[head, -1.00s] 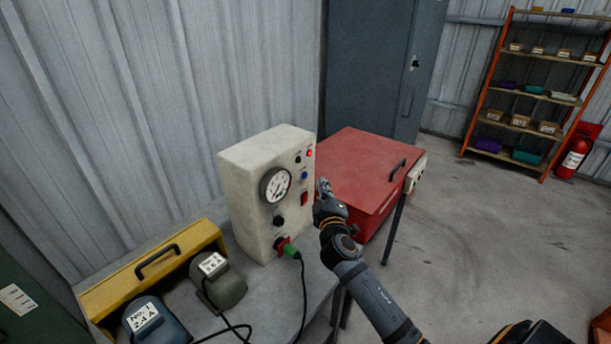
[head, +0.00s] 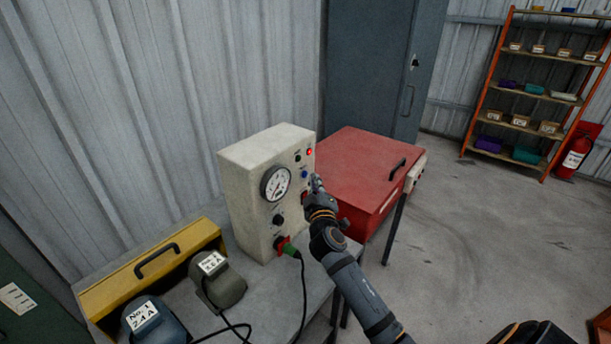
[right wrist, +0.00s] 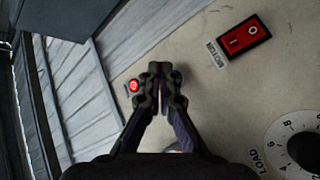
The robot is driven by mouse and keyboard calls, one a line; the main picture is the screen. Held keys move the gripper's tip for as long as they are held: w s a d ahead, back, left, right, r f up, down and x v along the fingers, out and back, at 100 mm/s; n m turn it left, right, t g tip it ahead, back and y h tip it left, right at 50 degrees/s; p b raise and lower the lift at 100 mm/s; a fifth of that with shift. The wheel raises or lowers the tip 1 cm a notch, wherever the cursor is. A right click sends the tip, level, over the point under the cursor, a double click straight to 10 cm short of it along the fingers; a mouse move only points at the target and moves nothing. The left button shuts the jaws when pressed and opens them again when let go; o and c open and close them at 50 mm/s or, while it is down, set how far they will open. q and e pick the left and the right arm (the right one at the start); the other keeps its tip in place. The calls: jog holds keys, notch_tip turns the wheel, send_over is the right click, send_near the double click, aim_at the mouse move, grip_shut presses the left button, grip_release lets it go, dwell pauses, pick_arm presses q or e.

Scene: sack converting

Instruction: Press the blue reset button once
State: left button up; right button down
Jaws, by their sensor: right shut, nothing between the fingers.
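The blue reset button (head: 304,174) sits on the front of a cream control box (head: 242,165), below a small black knob and a lit red lamp (head: 309,152). My right gripper (head: 316,181) is shut and empty, with its tips just right of the blue button in the head view. I cannot tell whether they touch it. In the right wrist view the shut fingers (right wrist: 160,72) point at the panel, and the blue button does not show there. The red lamp (right wrist: 134,86) shows left of the fingertips. My left gripper is not in view.
A red rocker switch (right wrist: 243,37) is close to the fingers, and a round gauge (head: 275,184) is further left. A red case (head: 360,172) stands behind my right arm. Two motors and a yellow toolbox (head: 150,270) fill the left.

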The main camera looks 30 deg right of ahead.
jog(key=shift+w, duration=0.1)
dwell(0.7)
jog(key=shift+w+a, duration=0.2)
jog(key=shift+w, duration=0.1)
jog(key=shift+w+a+b, duration=0.15)
jog(key=shift+w+b, duration=0.15)
jog(key=shift+w, duration=0.05)
dwell(0.7)
jog(key=shift+s, duration=0.1)
jog(key=shift+s+d, duration=0.35)
jog(key=shift+s, duration=0.35)
jog(key=s, duration=0.1)
jog(key=s+d, duration=0.1)
jog(key=s, duration=0.1)
jog(key=s+d, duration=0.1)
jog(key=shift+s, duration=0.3)
dwell(0.8)
